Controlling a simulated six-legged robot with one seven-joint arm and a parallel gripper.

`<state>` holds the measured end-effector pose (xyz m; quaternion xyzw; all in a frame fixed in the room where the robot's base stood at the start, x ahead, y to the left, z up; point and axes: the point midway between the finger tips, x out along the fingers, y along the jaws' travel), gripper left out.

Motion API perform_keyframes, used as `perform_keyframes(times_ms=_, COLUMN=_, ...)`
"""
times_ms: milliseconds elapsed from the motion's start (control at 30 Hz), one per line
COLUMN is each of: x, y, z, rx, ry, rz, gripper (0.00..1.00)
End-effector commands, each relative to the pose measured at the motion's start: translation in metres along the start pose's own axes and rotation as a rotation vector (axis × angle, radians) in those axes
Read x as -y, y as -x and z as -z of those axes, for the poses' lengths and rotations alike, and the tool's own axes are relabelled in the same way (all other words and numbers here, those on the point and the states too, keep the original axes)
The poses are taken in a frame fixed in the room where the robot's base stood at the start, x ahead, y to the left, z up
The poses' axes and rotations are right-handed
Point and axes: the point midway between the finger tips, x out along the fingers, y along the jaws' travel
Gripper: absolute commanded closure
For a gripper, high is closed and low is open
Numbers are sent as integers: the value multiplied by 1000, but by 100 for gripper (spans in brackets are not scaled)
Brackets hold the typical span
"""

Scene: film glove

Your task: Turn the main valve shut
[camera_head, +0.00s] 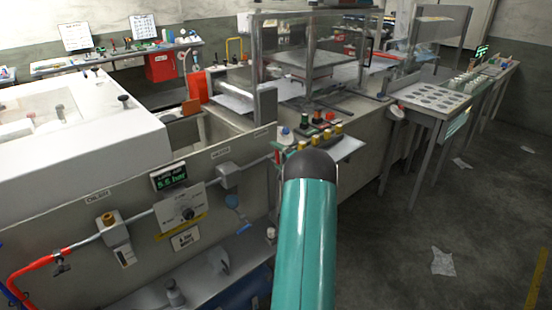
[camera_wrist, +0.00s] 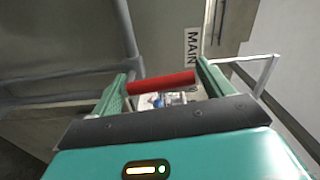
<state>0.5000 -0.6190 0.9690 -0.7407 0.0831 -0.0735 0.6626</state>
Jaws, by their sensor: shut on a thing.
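In the wrist view, a red bar-shaped handle (camera_wrist: 160,82) lies between the two green fingers of my gripper (camera_wrist: 163,76). The handle runs across from one finger to the other, and my gripper is shut on it. A label (camera_wrist: 192,48) reading MAIN is on the grey panel just beyond it, so this looks like the main valve's handle. Metal parts of the fitting show partly behind the handle. In the head view my teal arm covers the gripper and most of the valve. A pressure display (camera_head: 169,176) on the panel reads about 5.5 bar.
A red hose (camera_head: 32,266) joins at left. Coloured buttons (camera_head: 318,132) sit above. The floor at right is open, with scattered paper (camera_head: 443,261).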

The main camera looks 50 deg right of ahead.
Motion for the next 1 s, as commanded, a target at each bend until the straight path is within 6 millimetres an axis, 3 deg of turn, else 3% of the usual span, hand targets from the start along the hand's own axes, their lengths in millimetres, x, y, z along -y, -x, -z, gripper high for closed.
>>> perform_keyframes(times_ms=300, x=2, y=-1, z=2, rx=7, ry=-114, rz=6, gripper=62)
perform_keyframes(times_ms=767, x=2, y=-1, z=3, rx=6, ry=-130, rz=6, gripper=62)
perform_keyframes(times_ms=800, x=2, y=-1, z=3, rx=6, ry=-130, rz=6, gripper=19)
perform_keyframes(times_ms=900, x=2, y=-1, z=3, rx=5, ry=-129, rz=5, gripper=3)
perform_keyframes(times_ms=1000, x=1, y=-1, z=4, rx=4, ry=-129, rz=4, gripper=3)
